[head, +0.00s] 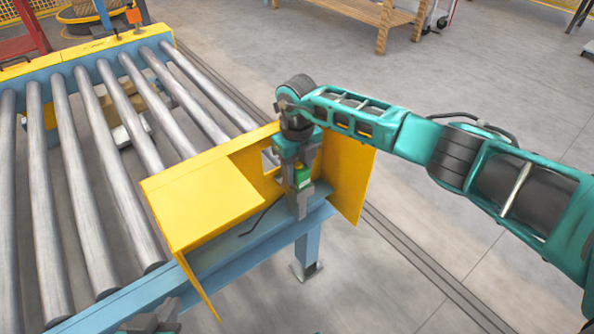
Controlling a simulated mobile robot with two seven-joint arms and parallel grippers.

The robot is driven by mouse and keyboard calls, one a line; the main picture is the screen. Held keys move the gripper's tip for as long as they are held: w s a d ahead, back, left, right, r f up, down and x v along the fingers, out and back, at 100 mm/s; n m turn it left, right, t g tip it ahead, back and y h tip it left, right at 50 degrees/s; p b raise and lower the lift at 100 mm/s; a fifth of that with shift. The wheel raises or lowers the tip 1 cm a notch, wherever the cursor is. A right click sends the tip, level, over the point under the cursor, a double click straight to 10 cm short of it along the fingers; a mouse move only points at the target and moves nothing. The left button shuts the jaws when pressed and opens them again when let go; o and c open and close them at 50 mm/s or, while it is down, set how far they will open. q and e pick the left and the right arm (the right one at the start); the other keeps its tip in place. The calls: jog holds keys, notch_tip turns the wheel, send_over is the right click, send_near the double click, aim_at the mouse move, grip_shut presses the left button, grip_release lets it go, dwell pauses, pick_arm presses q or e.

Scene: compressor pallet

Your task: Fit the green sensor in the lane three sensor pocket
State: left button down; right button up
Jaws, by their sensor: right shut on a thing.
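My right gripper (298,182) points down at the yellow guard at the end of the roller conveyor. It is shut on the green sensor (303,176), a small block with a bright green face, partly covered by the fingers. The sensor is at the inner side of the yellow guard (205,203), above the blue rail. The pocket is hidden behind the gripper, and I cannot tell whether the sensor touches it. My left gripper (150,320) shows only in part at the bottom edge; its fingers are unclear.
Steel rollers (115,190) fill the left side. A blue rail (225,262) runs along the conveyor's near end, with a thin black cable (262,218) over it. A yellow side plate (354,180) stands right of the gripper. The floor at the right is mostly clear.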

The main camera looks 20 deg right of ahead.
jog(key=shift+f, duration=0.15)
jog(key=o, duration=1.1)
